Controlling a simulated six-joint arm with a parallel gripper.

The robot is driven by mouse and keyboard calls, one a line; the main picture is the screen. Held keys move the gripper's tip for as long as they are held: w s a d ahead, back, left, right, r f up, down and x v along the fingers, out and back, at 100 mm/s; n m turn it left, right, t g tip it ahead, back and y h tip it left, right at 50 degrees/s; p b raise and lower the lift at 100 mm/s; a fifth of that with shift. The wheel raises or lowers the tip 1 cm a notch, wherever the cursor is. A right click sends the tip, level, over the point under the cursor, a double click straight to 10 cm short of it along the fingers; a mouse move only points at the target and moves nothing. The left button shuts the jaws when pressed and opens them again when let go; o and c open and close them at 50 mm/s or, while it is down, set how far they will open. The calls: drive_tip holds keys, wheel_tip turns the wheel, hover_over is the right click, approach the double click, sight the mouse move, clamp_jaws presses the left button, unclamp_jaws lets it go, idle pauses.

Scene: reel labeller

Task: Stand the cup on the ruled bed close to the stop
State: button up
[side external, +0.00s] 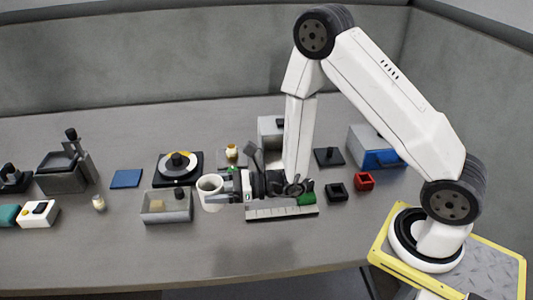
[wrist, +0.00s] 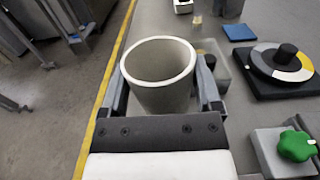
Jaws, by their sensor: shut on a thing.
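The cup (side external: 210,193) is pale grey, round and open at the top. My gripper (side external: 217,192) points left and is shut on it, one finger on each side. In the wrist view the cup (wrist: 159,82) sits between the fingers, its mouth facing up. The ruled bed (side external: 275,213) is a pale strip with tick marks, below and right of the gripper; the cup is off its left end. A green block (side external: 307,199) at the bed's right end may be the stop. My gripper and arm partly hide the bed, and the wrist view does not show it.
A grey open box (side external: 166,215) stands just left of the cup. Behind are a turntable with a black knob (side external: 178,163) and a grey block with a green knob (wrist: 297,146). Red (side external: 364,181) and black (side external: 337,191) blocks lie right of the bed. The front table is clear.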

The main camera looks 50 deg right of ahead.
sight(218, 207)
drive_tip(key=w+d+r+m+t+h, duration=0.1)
drive_tip(key=d+r+m+t+h, duration=0.25)
drive_tip(key=d, duration=0.95)
drive_tip(key=a+f+n+g+y, duration=0.1)
drive_tip(key=a, duration=0.3)
drive_tip(key=a+f+n+g+y, duration=0.1)
drive_tip(key=a, duration=0.4)
drive_tip(key=s+a+f+n+g+y, duration=0.1)
drive_tip(key=a, duration=0.3)
drive_tip(key=shift+a+f+n+g+y, duration=0.2)
drive_tip(key=shift+f+n+g+y, duration=0.05)
drive_tip(key=shift+f, duration=2.95)
drive_tip(key=shift+f, duration=0.1)
drive_tip(key=shift+f, duration=1.8)
drive_tip(key=shift+f, duration=0.2)
drive_tip(key=o, duration=1)
drive_tip(key=shift+o, duration=0.2)
